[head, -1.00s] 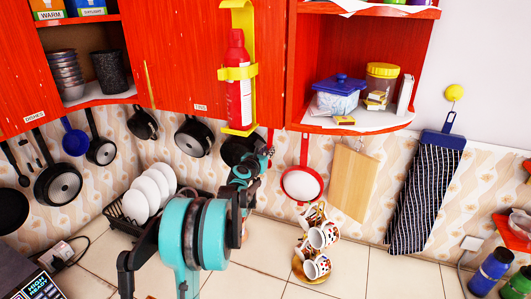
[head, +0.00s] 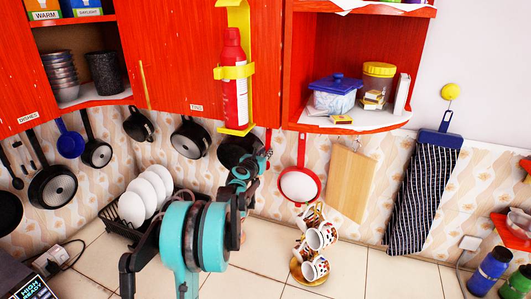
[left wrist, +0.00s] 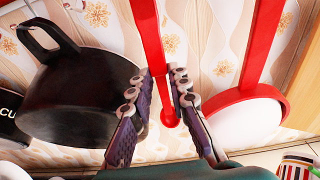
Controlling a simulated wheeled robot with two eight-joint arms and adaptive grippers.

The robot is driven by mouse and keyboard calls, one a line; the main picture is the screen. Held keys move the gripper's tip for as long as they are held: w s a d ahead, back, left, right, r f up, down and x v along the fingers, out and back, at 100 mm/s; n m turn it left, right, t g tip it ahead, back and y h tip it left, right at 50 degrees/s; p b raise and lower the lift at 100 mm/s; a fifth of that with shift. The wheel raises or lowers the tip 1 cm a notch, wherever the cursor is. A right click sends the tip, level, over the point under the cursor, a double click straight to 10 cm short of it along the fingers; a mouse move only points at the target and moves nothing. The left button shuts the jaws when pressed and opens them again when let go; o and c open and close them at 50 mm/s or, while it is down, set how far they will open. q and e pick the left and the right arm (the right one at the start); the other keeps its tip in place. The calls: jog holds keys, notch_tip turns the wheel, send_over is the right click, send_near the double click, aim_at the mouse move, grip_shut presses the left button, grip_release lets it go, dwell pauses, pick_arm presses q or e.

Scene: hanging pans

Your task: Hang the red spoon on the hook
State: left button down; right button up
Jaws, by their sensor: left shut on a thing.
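The red spoon (left wrist: 152,45) shows in the left wrist view as a long red handle with a small rounded end between my fingers. My left gripper (left wrist: 159,77) is shut on it. The spoon's other end is outside the left wrist view. I cannot make out the hook. My right gripper is not in view.
Stacked cups (head: 317,245) and white plates (head: 147,195) stand on the counter below.

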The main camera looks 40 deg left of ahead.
pick_arm(q)
jog(key=c, duration=1.4)
grip_release()
jog(key=shift+o, duration=0.2)
jog(key=v, duration=1.2)
jog(key=s+d+f+m+g+h+b, duration=0.1)
jog(key=s+d+f+m+h+b, duration=0.1)
jog(key=d+f+m+b, duration=0.45)
jog(key=s+d+f+m+g+h+b, duration=0.1)
jog(key=s+d+f+m+g+h, duration=0.2)
jog(key=d+m, duration=0.75)
jog(key=s+d+f+m+h+b, duration=0.15)
jog(key=d+f+m+b, duration=0.35)
jog(key=d, duration=0.8)
jog(key=s+d+f+m+g+b, duration=0.2)
jog(key=s+d+f+m+b, duration=0.1)
jog(key=s+f+m, duration=0.5)
jog(key=s+d+f+m+g+y+b, duration=0.1)
jog(key=s+d+f+m+g+b, duration=0.1)
jog(key=s+f+m, duration=0.7)
jog(key=s+d+b, duration=0.1)
jog(key=d, duration=0.1)
jog(key=shift+d+f+m+g, duration=0.3)
jog(key=shift+d+g, duration=0.05)
jog(key=shift+g, duration=0.05)
